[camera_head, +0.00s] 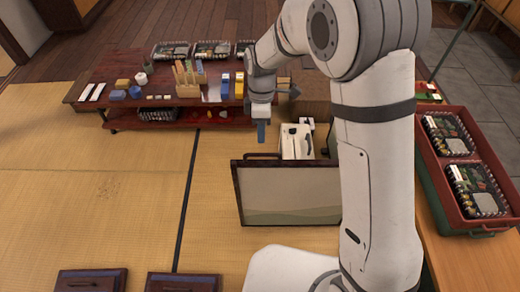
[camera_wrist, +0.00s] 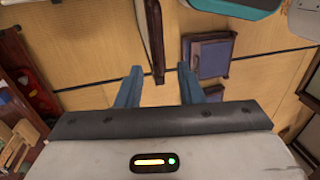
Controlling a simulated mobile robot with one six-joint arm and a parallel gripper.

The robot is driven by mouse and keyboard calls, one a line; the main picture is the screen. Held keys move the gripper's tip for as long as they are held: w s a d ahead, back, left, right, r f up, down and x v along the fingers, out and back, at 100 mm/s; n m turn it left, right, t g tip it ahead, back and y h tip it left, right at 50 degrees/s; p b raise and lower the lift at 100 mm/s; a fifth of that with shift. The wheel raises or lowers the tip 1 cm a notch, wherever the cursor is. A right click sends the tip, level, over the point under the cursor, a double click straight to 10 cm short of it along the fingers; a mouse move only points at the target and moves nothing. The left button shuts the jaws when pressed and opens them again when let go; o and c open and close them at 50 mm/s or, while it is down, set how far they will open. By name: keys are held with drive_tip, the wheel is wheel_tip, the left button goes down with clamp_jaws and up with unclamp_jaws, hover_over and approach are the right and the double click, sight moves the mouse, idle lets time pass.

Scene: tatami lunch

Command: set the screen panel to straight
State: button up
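The screen panel (camera_head: 290,198) stands upright on the tatami in the head view, with a dark wooden frame, a pale face and a handle on its top edge. My arm hides its right end. My gripper (camera_head: 261,133) is above and behind the panel's top left part, apart from it in that view. In the wrist view my gripper (camera_wrist: 158,84) has its two blue fingers spread wide with nothing held. A dark frame edge of the screen panel (camera_wrist: 155,45) shows beyond the gap between the fingertips; its distance is hard to tell.
A low red table (camera_head: 215,118) with boxes, blocks and trays stands behind. A white box (camera_head: 296,142) is just behind the panel. A red crate (camera_head: 465,175) sits on a wooden counter at right. Dark floor trays (camera_head: 185,282) lie in front. Tatami at left is clear.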

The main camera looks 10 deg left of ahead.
sight(261, 154)
drive_tip(key=f, duration=0.2)
drive_tip(key=s+f, duration=0.1)
drive_tip(key=f, duration=0.2)
drive_tip(key=f+b, duration=0.1)
drive_tip(key=f, duration=0.1)
drive_tip(key=shift+s+d+f, duration=0.15)
drive_tip(key=shift+s+f, duration=0.1)
drive_tip(key=shift+c, duration=0.3)
clamp_jaws()
